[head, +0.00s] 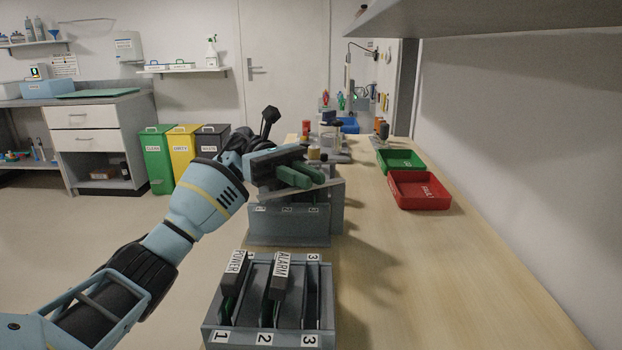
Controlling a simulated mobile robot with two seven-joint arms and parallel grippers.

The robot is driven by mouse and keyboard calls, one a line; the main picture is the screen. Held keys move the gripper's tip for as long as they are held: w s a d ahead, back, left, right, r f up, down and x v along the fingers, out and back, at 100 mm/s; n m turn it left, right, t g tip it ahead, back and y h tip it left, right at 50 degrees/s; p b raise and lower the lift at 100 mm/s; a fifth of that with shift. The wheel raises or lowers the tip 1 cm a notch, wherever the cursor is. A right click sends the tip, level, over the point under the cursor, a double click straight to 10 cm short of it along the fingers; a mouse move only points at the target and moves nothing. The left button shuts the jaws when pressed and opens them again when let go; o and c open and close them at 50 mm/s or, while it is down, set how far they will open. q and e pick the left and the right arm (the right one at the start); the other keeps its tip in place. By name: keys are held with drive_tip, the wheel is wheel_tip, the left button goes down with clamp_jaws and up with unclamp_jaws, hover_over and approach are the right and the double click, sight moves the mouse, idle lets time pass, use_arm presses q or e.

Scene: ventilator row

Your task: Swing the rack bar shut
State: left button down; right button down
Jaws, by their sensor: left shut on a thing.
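The far grey rack (290,225) stands at the left edge of the wooden bench, with number labels along its front. A pale grey rack bar (328,190) slants across its top. A nearer grey rack (218,335) has slots labelled 1, 2 and 3. A POWER module (235,267) sits in slot 1 and an ALARM module (280,278) in slot 2; slot 3 looks empty. My right gripper is out of view.
A red tray (420,203) and a green tray (401,153) lie right of the racks by the wall. Small jars and tools stand farther back. The bench's right front is clear. A shelf (480,14) overhangs at upper right.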

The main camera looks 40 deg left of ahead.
use_arm(q)
drive_tip(key=c, duration=1.5)
unclamp_jaws()
drive_tip(key=shift+o, duration=0.2)
drive_tip(key=shift+a, duration=0.1)
drive_tip(key=a+b, duration=0.1)
drive_tip(key=a, duration=0.6)
drive_tip(key=shift+w+a, duration=0.25)
drive_tip(key=shift+a, duration=0.1)
